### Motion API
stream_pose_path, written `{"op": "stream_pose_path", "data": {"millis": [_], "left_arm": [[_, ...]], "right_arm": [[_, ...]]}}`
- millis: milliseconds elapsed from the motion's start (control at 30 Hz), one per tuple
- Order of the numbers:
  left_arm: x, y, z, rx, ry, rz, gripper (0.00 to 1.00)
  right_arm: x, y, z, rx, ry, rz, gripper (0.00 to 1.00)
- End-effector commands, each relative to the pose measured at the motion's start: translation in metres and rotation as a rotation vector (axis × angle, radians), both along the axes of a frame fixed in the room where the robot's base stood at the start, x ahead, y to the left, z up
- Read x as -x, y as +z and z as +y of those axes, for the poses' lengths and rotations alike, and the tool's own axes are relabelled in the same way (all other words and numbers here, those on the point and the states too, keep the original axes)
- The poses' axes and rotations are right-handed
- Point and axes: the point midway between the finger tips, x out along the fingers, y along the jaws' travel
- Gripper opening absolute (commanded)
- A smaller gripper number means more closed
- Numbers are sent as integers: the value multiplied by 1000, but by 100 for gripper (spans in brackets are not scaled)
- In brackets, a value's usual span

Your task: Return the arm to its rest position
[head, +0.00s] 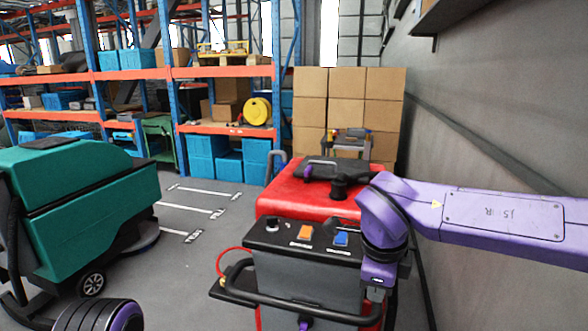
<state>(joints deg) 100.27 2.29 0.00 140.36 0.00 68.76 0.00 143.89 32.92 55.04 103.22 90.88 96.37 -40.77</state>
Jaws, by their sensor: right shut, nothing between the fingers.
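My right arm (500,222) is purple and reaches in from the right edge, bending down at the wrist. My right gripper (376,292) points down, shut and empty, in front of the right part of the red and grey scrubber (285,192). Whether it touches the machine I cannot tell. The scrubber's black panel (300,240) has an orange and a blue switch, and a dark handlebar (290,306) runs below it. My left gripper is not in view.
A green scrubber (90,205) stands at the left. A grey wall (480,130) runs close along the right. Stacked cardboard boxes (347,97) and racks (130,74) with blue bins (207,146) stand behind. Marked floor (205,232) lies open between the machines.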

Motion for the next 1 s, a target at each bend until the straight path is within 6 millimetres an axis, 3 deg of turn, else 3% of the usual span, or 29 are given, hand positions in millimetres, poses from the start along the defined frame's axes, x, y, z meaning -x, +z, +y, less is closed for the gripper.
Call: {"op": "stream_pose_path", "data": {"millis": [133,267,367,467,500,567,600,667,700,800,900,1000], "left_arm": [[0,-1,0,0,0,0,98],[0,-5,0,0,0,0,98],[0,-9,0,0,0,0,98],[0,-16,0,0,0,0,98],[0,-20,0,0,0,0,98],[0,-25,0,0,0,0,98],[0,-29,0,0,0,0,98],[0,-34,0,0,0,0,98],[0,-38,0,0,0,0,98],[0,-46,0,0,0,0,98],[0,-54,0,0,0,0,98],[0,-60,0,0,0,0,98]], "right_arm": [[-19,-21,-18,115,-18,-122,0],[-36,-62,-38,259,10,-230,0],[-43,-108,-53,380,83,-302,0],[-38,-171,-67,498,228,-350,0],[-30,-202,-72,537,311,-358,0],[-11,-252,-78,579,457,-351,0],[7,-284,-81,593,562,-333,0],[39,-328,-87,593,715,-293,0],[64,-354,-92,586,812,-255,0],[133,-410,-108,545,1038,-133,0],[198,-444,-128,509,1213,2,0],[243,-463,-150,499,1288,122,0]]}}
